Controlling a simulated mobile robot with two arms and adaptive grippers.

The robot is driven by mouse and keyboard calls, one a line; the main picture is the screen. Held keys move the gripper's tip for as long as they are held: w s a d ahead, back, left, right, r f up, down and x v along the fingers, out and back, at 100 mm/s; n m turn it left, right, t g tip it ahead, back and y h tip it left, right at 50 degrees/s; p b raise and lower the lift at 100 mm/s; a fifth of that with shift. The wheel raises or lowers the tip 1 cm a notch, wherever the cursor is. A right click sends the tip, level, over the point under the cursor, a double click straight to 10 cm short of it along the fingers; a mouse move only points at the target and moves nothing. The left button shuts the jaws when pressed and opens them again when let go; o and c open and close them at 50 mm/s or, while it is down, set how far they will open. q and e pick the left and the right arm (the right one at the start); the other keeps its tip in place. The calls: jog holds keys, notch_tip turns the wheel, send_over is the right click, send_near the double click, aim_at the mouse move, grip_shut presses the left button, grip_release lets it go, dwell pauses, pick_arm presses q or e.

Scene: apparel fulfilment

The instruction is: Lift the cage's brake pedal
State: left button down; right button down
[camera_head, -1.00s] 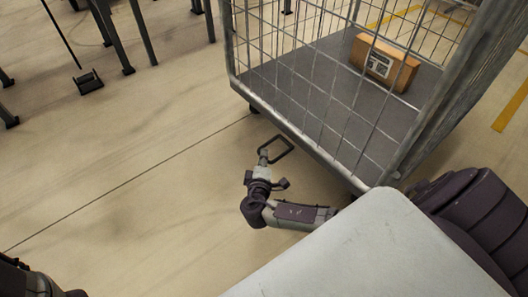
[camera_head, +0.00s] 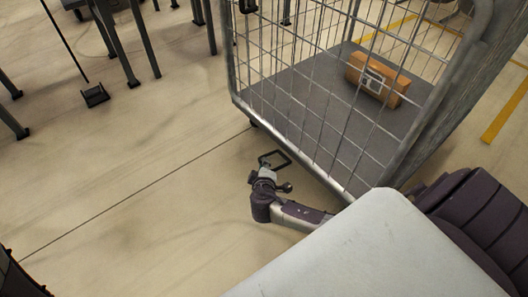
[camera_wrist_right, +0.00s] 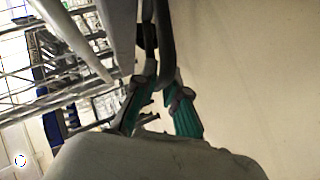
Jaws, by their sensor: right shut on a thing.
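The cage (camera_head: 235,70) is a grey wire-mesh roll cage at the upper right of the head view. Its brake pedal (camera_head: 286,156) is a black loop sticking out low at the cage's near lower edge. My right gripper (camera_head: 267,166) is at the pedal's near side, shut on it. In the right wrist view my right gripper (camera_wrist_right: 160,98) has its teal finger pads on either side of a dark bar, which seems to be the pedal (camera_wrist_right: 165,50). The fingers partly hide the contact. My left gripper is out of view.
A brown box (camera_head: 372,78) with a label lies on the cage's grey floor. Dark table legs (camera_head: 118,50) and a small black stand foot (camera_head: 95,95) are at the upper left.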

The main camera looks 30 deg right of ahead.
jog(key=shift+w+r, duration=0.1)
jog(key=c, duration=1.2)
grip_release()
jog(key=v, duration=1.2)
